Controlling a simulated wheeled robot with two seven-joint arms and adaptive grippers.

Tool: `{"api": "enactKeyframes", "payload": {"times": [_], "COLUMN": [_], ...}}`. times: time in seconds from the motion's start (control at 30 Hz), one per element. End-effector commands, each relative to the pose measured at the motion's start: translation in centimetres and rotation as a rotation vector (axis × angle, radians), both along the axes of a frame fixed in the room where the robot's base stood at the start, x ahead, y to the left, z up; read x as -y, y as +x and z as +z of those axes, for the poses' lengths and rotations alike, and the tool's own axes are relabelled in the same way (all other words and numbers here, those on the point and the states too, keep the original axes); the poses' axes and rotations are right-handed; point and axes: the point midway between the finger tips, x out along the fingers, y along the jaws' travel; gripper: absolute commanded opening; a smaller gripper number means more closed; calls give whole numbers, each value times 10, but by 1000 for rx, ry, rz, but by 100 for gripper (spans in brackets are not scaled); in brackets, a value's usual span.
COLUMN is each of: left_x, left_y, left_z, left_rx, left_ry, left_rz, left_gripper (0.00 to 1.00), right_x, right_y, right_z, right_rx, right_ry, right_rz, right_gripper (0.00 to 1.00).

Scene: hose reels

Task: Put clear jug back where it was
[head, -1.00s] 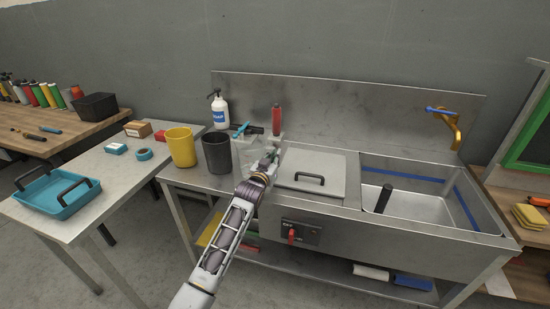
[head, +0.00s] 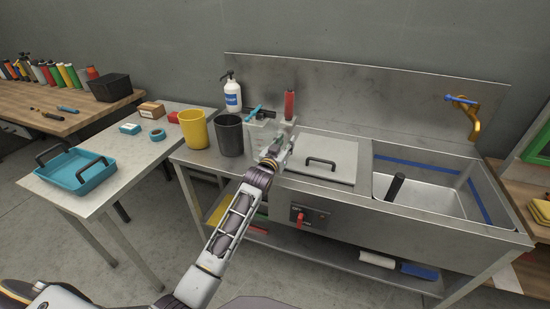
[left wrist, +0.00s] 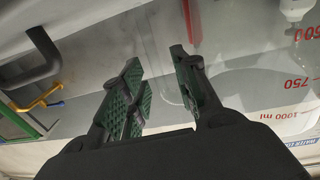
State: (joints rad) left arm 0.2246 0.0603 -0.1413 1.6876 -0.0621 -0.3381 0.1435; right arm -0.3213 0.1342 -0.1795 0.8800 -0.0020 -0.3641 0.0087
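The clear jug (head: 257,134) stands on the steel counter between the black cup and the lidded section, partly hidden behind my left gripper in the head view. In the left wrist view the jug (left wrist: 288,92) fills the right side, with red volume marks on its wall. My left gripper (head: 277,147) is at the jug's right front side. In the left wrist view its fingers (left wrist: 156,62) are apart with a gap between them, and the jug wall is beside the right finger. Whether a finger touches it I cannot tell. My right gripper is out of view.
A black cup (head: 229,136) and a yellow cup (head: 193,130) stand left of the jug. A soap bottle (head: 232,95) and red bottle (head: 289,104) are behind it. Right are a handled lid (head: 325,150) and a sink (head: 430,193). A blue tray (head: 88,178) sits on the left table.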

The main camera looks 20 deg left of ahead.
Motion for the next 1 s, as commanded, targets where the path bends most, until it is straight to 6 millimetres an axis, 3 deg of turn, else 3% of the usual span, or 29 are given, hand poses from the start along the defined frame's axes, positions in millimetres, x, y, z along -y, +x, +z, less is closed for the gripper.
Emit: {"api": "enactKeyframes", "payload": {"times": [0.17,1.0], "left_x": [-2,-10], "left_y": [-16,-90], "left_z": [0,0], "left_rx": [-1,0], "left_ry": [0,0], "left_rz": [0,0], "left_gripper": [30,30], "right_x": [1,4], "right_y": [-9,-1], "right_z": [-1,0], "right_rx": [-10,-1], "right_ry": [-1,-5], "right_rz": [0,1], "right_gripper": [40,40]}}
